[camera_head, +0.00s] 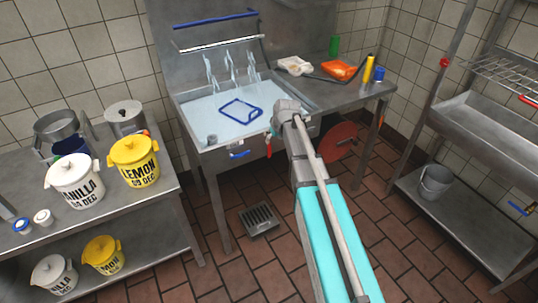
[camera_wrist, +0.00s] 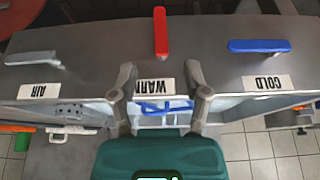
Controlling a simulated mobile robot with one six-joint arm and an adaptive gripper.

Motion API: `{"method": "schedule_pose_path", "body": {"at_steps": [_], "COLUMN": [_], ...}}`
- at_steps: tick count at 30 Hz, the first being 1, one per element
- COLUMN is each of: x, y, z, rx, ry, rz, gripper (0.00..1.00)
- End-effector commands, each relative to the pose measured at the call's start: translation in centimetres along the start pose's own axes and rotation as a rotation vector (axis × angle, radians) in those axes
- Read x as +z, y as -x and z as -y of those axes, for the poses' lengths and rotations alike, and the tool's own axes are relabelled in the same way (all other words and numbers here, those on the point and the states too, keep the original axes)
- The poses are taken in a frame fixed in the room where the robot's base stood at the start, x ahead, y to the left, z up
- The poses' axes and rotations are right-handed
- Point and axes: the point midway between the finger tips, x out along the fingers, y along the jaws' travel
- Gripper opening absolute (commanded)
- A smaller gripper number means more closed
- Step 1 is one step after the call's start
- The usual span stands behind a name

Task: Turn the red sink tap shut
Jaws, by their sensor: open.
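The red tap handle (camera_wrist: 160,32) sits on the sink's steel front in the wrist view, above a WARM label that reads upside down. It points straight up in that picture, while the blue handle (camera_wrist: 258,46) lies sideways. In the head view the red handle (camera_head: 268,150) hangs down at the sink's front edge, right of the blue one (camera_head: 240,154). My gripper (camera_wrist: 160,72) is open and empty. Its fingers spread to either side of the WARM label, and the red handle lies beyond their tips, roughly centred between them. No contact shows.
A grey handle (camera_wrist: 33,57) marked AIR is on the other side. The basin (camera_head: 205,110) holds a blue frame (camera_head: 241,111). A left-hand table carries vanilla (camera_head: 76,182) and lemon (camera_head: 134,162) tubs. A red disc (camera_head: 340,141) is under the right-hand counter.

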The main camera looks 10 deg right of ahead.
Motion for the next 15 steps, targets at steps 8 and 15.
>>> {"method": "schedule_pose_path", "body": {"at_steps": [8,15], "x": [0.1,0.1], "y": [-2.8,-4.8], "z": [0.0,0.0], "rx": [0.0,0.0], "ry": [0.0,0.0], "rz": [0.0,0.0], "gripper": [0.61,0.61]}}
